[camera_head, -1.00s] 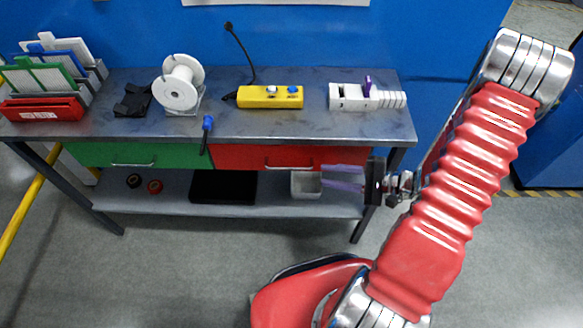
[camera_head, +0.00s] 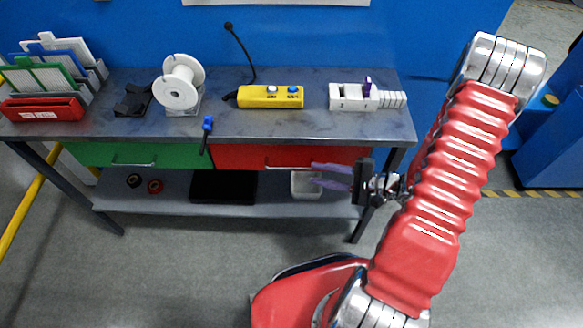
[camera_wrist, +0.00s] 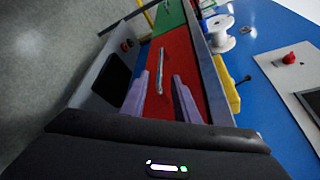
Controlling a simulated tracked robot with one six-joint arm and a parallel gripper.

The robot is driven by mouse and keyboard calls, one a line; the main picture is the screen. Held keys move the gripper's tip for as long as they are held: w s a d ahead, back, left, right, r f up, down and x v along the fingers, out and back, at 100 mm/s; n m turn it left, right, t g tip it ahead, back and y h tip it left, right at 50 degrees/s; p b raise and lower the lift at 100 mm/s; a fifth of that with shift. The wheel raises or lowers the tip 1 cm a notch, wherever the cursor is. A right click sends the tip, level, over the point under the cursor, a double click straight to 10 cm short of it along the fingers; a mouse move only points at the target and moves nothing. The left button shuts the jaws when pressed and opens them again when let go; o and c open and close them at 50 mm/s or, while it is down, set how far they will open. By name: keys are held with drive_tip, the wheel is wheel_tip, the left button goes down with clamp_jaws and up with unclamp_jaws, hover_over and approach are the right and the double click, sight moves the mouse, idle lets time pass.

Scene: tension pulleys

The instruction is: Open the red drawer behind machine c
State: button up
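The red drawer (camera_head: 240,157) sits under the right part of the workbench top and looks closed. Its metal handle (camera_head: 277,166) is partly visible on the front. My gripper (camera_head: 314,174), with two purple fingers, is open and empty in front of the drawer's right part. In the wrist view the red drawer front (camera_wrist: 180,60) lies ahead, with the bar handle (camera_wrist: 160,70) lined up between the spread fingers of my gripper (camera_wrist: 160,77). I cannot tell whether the fingers touch the handle or the front.
A green drawer (camera_head: 140,155) is to the left. The bench top (camera_head: 310,127) holds a white spool (camera_head: 177,87), a yellow button box (camera_head: 270,97) and a white fixture (camera_head: 352,98). A blue-tipped tool (camera_head: 206,133) hangs over the front edge. A lower shelf (camera_head: 270,207) holds a white bin (camera_head: 305,185).

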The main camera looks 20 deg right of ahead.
sight(291, 168)
drive_tip(key=shift+x, duration=5.1)
drive_tip(key=shift+c, duration=0.7)
clamp_jaws()
drive_tip(key=shift+d, duration=0.2)
drive_tip(key=shift+s+a+f, duration=0.1)
drive_tip(key=shift+s+a, duration=0.05)
